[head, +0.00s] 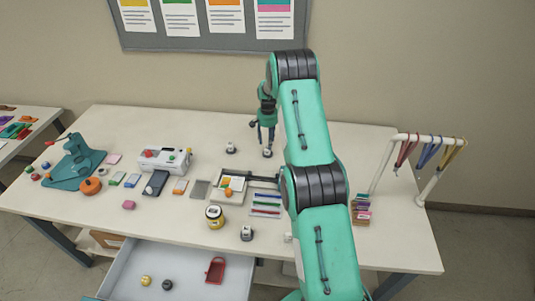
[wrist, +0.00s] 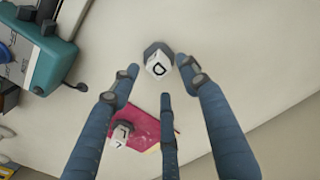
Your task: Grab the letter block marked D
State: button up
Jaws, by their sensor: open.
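The letter block marked D (wrist: 158,65) is a small white-and-grey cube in the wrist view, with its D face towards the camera. My gripper (wrist: 158,74) is open, and the block sits at the gap between its fingertips with no clear grip on it. In the head view my gripper (head: 265,140) points down just above a small block (head: 267,153) on the table's back part; its letter is too small to read there.
In the head view another small block (head: 231,148) stands left of my gripper and one more (head: 247,232) near the front. A white machine (head: 163,160), a yellow-labelled jar (head: 214,218) and a cord rack (head: 408,137) share the table (head: 330,135). A drawer (head: 190,260) is open in front.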

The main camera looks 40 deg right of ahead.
aim_at(268, 151)
jog(key=shift+f, duration=0.1)
jog(key=shift+f, duration=2.5)
jog(key=shift+c, duration=0.3)
jog(key=shift+d, duration=0.1)
grip_shut()
